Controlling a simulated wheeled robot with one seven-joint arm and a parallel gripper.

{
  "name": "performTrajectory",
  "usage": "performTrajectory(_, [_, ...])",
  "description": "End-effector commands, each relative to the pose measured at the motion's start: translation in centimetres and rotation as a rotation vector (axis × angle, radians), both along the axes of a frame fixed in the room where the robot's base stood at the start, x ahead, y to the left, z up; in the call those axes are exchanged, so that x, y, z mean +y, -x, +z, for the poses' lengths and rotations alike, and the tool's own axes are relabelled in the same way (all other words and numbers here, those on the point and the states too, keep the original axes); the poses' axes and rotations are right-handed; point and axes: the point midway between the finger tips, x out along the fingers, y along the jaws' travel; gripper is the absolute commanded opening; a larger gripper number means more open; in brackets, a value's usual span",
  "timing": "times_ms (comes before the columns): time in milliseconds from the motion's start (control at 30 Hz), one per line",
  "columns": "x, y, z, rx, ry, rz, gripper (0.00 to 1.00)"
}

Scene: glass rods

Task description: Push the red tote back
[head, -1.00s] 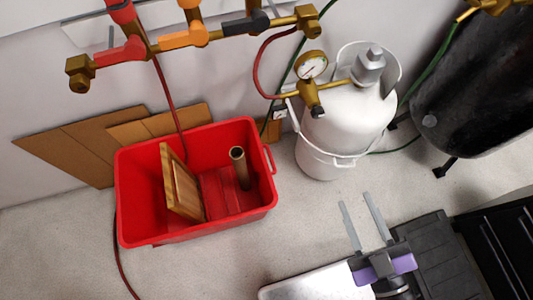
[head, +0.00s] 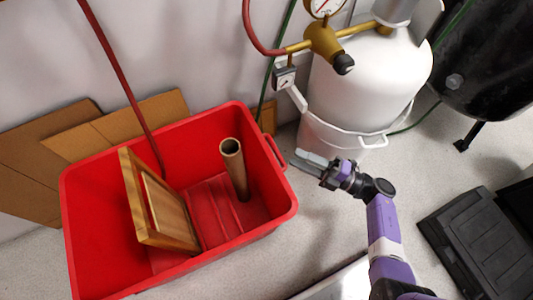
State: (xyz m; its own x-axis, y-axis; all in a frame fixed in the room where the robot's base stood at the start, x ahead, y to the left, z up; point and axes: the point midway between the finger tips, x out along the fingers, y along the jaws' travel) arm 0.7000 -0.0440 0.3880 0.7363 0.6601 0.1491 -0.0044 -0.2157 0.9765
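The red tote (head: 247,128) stands on the floor at the left, close to the wall. It holds a wooden picture-frame-like panel (head: 150,205) leaning inside and an upright brown tube (head: 235,170). A handle shows on its right side. My gripper (head: 303,163) is to the right of the tote, near its right rim and in front of the white cylinder. It points left toward the tote. Its two fingers nearly overlap from this angle, so the gap between them cannot be judged. I see no clear contact with the tote.
Cardboard sheets (head: 45,150) lean on the wall behind the tote. A white gas cylinder (head: 360,90) with a gauge stands behind my gripper. A black tank (head: 485,60) is at the upper right. A red hose (head: 118,75) runs down into the tote area. Grey floor lies in front.

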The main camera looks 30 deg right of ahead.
Motion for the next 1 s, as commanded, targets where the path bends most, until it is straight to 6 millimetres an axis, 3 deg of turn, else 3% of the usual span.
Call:
performTrajectory(33, [-0.5,-0.3,-1.1,-0.003,0.009,0.012,0.36])
performTrajectory(167, [-0.6,-0.6,-1.6,-0.005,0.021,0.040,0.36])
performTrajectory(700, [4.1,-5.3,-0.6,-0.005,0.023,0.045,0.36])
performTrajectory(1000, [4.8,-6.0,-0.4,-0.004,0.021,0.042,0.36])
